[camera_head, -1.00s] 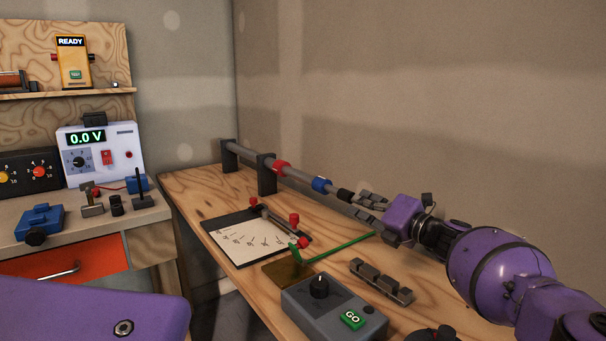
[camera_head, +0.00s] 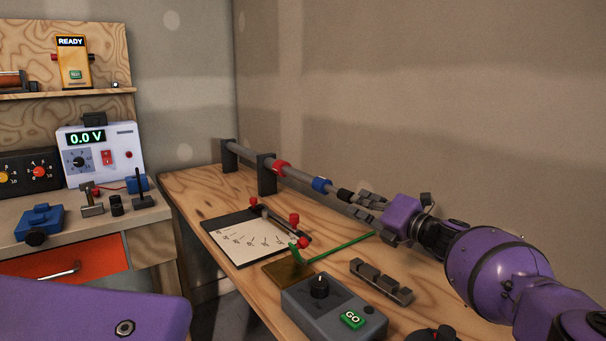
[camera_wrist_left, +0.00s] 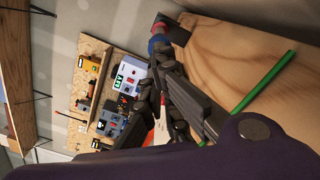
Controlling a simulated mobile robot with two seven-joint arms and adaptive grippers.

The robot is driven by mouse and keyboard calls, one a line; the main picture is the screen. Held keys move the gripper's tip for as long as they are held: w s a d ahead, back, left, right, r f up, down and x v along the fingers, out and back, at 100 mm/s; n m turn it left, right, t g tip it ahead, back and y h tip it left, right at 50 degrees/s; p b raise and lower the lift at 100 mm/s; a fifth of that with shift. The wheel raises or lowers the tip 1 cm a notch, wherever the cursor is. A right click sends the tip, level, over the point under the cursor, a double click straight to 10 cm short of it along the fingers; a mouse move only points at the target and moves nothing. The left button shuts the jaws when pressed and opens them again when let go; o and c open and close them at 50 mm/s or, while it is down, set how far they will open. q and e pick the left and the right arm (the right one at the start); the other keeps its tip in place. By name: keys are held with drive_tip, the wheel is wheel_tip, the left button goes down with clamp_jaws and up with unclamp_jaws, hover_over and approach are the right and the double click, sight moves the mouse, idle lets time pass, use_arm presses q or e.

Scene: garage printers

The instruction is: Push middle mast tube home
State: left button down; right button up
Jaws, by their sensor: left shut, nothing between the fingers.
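The mast (camera_head: 301,177) is a grey telescoping tube lying level through two dark upright brackets (camera_head: 266,174) along the back of the wooden bench. It carries a red collar (camera_head: 281,168), then a blue collar (camera_head: 321,184), and has a black end (camera_head: 345,194). My left gripper (camera_head: 354,203) is at that black end, in line with the tube, shut with nothing held. Whether its fingertips touch the end I cannot tell. In the left wrist view, the fingers (camera_wrist_left: 162,70) point at the blue collar (camera_wrist_left: 156,42), and hide part of the tube. My right gripper is not seen.
On the bench (camera_head: 190,190) stand a dial plate (camera_head: 245,238) with red knobs, a green rod (camera_head: 343,246), a grey slotted block (camera_head: 380,281) and a grey GO box (camera_head: 330,312). The wall rises close behind the mast. A second bench with a meter (camera_head: 100,150) is at left.

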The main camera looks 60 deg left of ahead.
use_arm(q)
drive_tip(key=shift+a, duration=0.35)
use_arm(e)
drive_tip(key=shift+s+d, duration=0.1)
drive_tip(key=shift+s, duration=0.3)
